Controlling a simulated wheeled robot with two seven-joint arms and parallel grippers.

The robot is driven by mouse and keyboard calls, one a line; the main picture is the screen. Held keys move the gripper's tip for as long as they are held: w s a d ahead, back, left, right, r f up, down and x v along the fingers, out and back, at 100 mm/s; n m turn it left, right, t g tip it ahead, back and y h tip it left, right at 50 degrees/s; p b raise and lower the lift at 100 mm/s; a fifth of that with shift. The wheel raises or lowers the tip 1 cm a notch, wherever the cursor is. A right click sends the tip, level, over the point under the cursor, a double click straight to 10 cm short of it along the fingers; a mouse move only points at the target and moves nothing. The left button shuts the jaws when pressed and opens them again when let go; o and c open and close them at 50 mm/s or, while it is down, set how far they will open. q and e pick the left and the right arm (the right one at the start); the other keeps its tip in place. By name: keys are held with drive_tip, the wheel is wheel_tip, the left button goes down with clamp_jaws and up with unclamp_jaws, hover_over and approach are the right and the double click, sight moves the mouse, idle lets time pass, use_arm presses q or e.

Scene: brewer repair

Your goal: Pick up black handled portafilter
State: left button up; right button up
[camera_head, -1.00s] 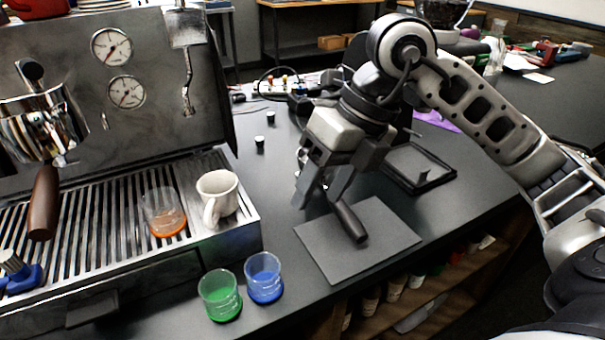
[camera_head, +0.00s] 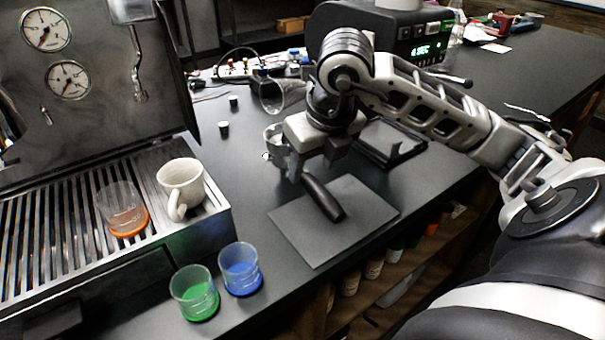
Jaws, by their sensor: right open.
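The black handled portafilter (camera_head: 323,199) lies on the counter with its black handle reaching over a dark grey mat (camera_head: 358,210). Its head end is hidden behind or under my right gripper. My right gripper (camera_head: 314,167) is open and points down, just above and behind the far end of the handle. I cannot tell if the fingers touch it. My left gripper is not in view.
A steel espresso machine (camera_head: 85,110) stands at left, with a white mug (camera_head: 181,187) and an orange-based glass (camera_head: 122,208) on its tray. Green (camera_head: 195,293) and blue (camera_head: 240,268) cups stand before the mat. A black tray (camera_head: 392,145) lies behind.

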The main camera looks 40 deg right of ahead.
sight(309, 176)
drive_tip(key=x, duration=0.4)
drive_tip(key=shift+d, duration=0.15)
drive_tip(key=shift+w+f, duration=0.1)
drive_tip(key=shift+f, duration=0.2)
drive_tip(key=c, duration=1)
clamp_jaws()
drive_tip(key=shift+r, duration=0.25)
